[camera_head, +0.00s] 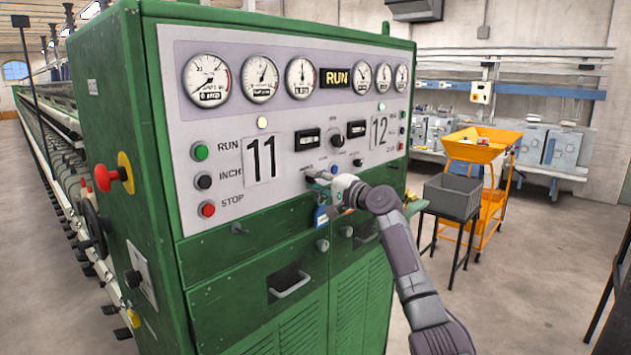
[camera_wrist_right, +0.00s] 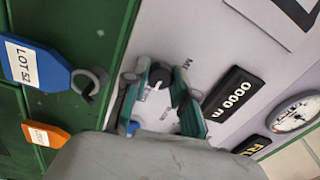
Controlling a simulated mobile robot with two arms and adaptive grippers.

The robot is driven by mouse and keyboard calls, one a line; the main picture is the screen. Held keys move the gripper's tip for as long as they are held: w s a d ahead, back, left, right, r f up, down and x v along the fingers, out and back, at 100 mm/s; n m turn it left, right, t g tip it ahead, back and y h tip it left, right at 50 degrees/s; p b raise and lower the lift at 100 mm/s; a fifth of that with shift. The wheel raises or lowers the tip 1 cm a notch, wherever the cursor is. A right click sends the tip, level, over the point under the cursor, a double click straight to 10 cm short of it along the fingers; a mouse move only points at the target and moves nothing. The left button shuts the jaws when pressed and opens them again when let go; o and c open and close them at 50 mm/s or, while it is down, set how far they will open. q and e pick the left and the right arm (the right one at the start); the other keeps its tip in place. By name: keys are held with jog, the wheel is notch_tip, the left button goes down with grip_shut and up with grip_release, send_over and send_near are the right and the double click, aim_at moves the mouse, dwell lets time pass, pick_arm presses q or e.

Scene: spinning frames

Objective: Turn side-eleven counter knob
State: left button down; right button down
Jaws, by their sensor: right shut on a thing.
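The side-eleven counter (camera_head: 307,139) is a black window on the grey panel, right of the big 11 plate (camera_head: 262,160). It also shows in the right wrist view (camera_wrist_right: 234,95), reading 0000 m. My right gripper (camera_head: 322,180) is at the panel just below this counter. In the right wrist view its two green-grey fingers (camera_wrist_right: 160,80) are shut on a small black knob (camera_wrist_right: 159,74) with a white mark. The gripper hides this knob in the head view. My left gripper is in neither view.
A black knob (camera_head: 337,139) sits between the counters, and another (camera_head: 357,162) below the right counter. In the wrist view, a blue LOT 52 tag (camera_wrist_right: 35,66) and an orange tag (camera_wrist_right: 45,134) hang close by. A grey crate (camera_head: 452,195) stands to the right.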

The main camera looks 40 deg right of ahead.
jog(key=c, duration=0.9)
grip_release()
jog(key=shift+d, duration=0.1)
jog(key=s, duration=0.8)
jog(key=s+d, duration=0.1)
jog(key=s, duration=0.3)
jog(key=shift+f, duration=0.3)
